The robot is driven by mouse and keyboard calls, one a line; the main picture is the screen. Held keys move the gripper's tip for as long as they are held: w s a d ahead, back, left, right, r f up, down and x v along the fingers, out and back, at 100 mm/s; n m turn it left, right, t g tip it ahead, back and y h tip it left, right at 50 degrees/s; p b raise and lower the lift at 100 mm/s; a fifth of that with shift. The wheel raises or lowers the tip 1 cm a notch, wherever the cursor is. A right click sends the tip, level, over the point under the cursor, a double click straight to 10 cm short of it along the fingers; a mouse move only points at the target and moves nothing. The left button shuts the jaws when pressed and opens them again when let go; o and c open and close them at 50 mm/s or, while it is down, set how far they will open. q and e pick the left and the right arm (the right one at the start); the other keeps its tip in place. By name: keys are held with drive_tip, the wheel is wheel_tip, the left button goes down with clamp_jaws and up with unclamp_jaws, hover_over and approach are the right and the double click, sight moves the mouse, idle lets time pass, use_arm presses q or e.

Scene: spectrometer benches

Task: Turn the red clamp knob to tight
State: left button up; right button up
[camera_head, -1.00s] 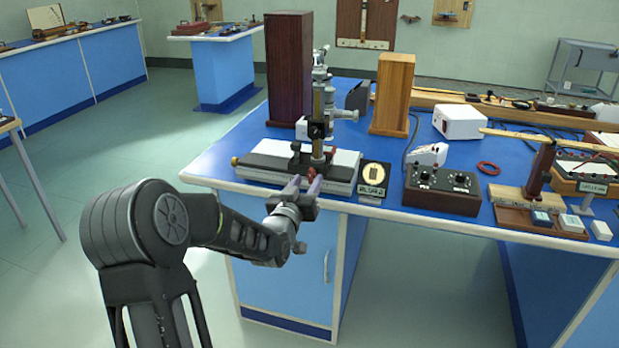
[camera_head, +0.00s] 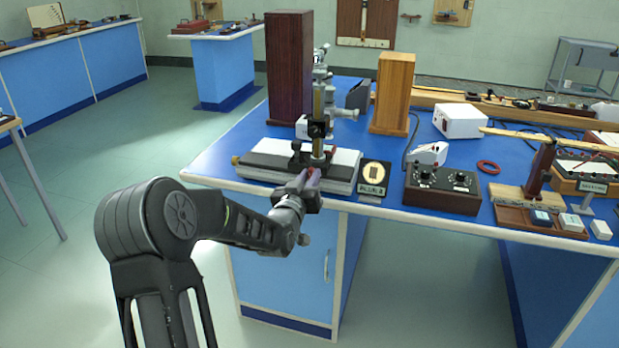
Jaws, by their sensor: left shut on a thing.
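The red clamp knob (camera_head: 313,172) is on the front of the instrument stand, at the foot of its upright brass column (camera_head: 318,135). The stand's black and white base (camera_head: 263,161) lies along the bench's front edge. My left gripper (camera_head: 309,178) reaches up from the front and is shut on the red knob; its fingers hide most of the knob. Which way the knob is turned cannot be read. My right gripper is not in view.
A dark wooden block (camera_head: 289,68) and a lighter wooden box (camera_head: 391,95) stand behind the instrument. A small labelled plate (camera_head: 374,176) and a dark control box with knobs (camera_head: 442,188) stand to its right. Blue bench top (camera_head: 228,145) is clear at left.

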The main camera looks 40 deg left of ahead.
use_arm(q)
clamp_jaws()
drive_tip(key=shift+d+m+b, duration=0.1)
drive_tip(key=shift+m+b, duration=6.4)
drive_tip(key=shift+m, duration=2.5)
drive_tip(key=o, duration=0.9)
unclamp_jaws()
